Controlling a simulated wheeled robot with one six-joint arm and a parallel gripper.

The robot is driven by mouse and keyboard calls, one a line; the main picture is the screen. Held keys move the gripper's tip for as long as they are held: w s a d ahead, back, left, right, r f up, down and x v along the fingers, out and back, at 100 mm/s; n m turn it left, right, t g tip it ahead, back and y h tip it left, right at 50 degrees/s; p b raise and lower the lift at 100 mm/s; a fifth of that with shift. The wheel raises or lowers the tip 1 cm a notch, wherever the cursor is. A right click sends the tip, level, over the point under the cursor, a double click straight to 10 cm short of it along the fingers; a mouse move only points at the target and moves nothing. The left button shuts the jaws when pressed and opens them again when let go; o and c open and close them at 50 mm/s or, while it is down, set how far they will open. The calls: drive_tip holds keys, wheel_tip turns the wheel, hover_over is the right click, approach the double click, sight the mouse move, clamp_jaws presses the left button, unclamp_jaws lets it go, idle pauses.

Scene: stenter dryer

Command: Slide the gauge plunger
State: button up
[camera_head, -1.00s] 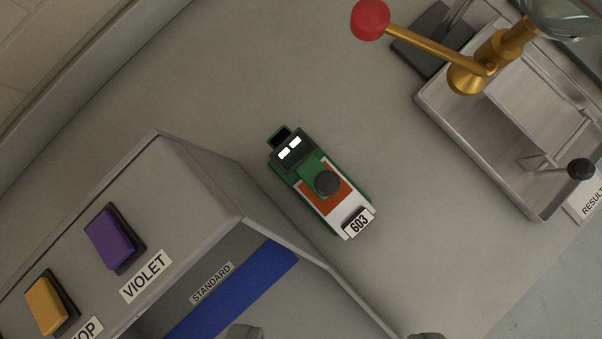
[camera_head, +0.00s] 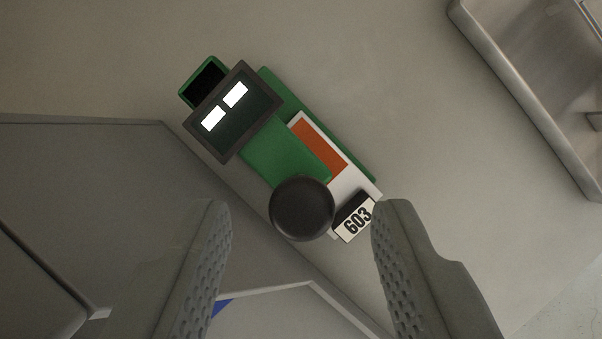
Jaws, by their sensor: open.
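The gauge (camera_head: 285,160) is a green body with a dark display end showing two white marks, an orange-and-white strip and a tag reading 603 (camera_head: 357,219). It lies slantwise on the grey surface in the upper middle of the view. The round black knob (camera_head: 302,208), likely the plunger's, stands up from it near the 603 end. My gripper (camera_head: 300,215) is open, one finger on each side of the knob in the picture, with clear gaps to it. I cannot tell how far above the gauge the fingertips are.
A grey box with sloped panels (camera_head: 80,190) fills the lower left, close beside the gauge. A steel tray (camera_head: 500,80) stands at the upper right. The grey surface between gauge and tray is clear.

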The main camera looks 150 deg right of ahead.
drive_tip(key=shift+w+f, duration=0.1)
drive_tip(key=shift+f, duration=0.3)
clamp_jaws()
drive_tip(key=shift+f, duration=1.05)
unclamp_jaws()
